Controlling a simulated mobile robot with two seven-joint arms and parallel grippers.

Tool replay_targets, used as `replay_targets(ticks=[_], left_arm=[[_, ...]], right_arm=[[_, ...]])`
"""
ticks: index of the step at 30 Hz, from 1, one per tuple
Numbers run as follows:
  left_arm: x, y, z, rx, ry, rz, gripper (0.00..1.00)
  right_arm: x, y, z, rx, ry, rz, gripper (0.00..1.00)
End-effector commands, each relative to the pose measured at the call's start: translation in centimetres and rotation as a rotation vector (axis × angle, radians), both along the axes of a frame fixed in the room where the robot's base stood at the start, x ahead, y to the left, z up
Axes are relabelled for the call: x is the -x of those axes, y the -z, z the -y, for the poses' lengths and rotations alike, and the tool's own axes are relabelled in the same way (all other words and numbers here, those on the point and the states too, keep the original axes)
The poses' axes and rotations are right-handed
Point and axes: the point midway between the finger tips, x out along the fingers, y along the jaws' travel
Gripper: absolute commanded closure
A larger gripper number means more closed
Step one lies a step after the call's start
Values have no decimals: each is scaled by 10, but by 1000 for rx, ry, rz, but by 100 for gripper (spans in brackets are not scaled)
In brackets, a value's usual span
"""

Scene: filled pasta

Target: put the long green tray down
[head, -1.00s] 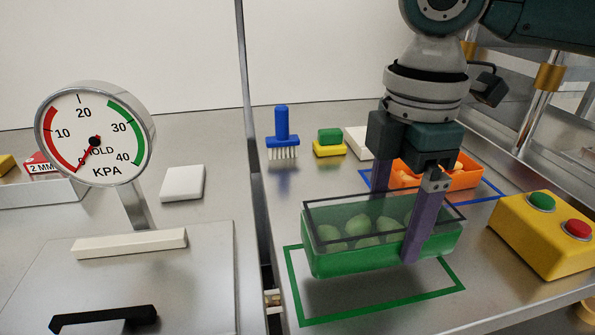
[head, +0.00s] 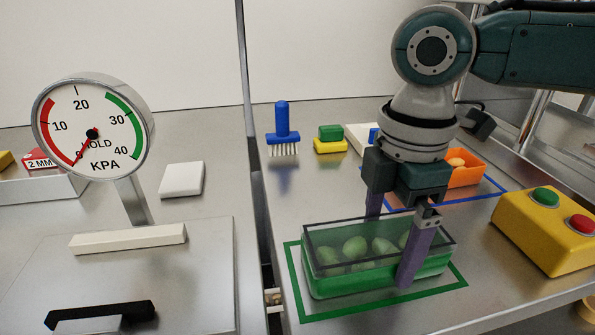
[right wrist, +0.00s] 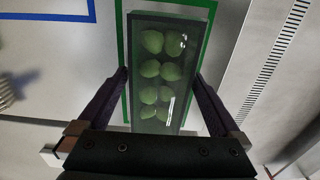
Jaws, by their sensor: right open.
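The long green tray (head: 330,285) holds several green filled pasta pieces under a clear, dark-rimmed cover. It rests on the metal bench inside the green outlined rectangle (head: 455,287). My right gripper (head: 392,245) is open with its purple fingers on either side of the tray. In the right wrist view the tray (right wrist: 168,122) lies between the two spread fingers (right wrist: 162,82). It cannot be told whether a finger touches its side. My left gripper is not in view.
An orange tray (head: 466,174) stands by a blue outline at the back right. A yellow button box (head: 540,240) is close on the right. A blue brush (head: 282,130) and sponges (head: 330,140) stand behind. A pressure gauge (head: 92,130) stands on the left.

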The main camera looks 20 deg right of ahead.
Motion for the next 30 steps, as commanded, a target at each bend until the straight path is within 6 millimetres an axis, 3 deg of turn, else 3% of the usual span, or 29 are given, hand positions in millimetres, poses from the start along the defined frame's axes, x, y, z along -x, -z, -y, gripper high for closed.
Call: replay_targets(ticks=[5,18,23,30], left_arm=[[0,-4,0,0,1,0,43],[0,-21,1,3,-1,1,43],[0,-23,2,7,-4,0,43],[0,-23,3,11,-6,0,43]], right_arm=[[-1,-15,0,0,0,3,0],[-1,-106,0,-1,0,2,0],[0,-121,0,-1,1,0,0],[0,-123,0,0,1,-1,0]])
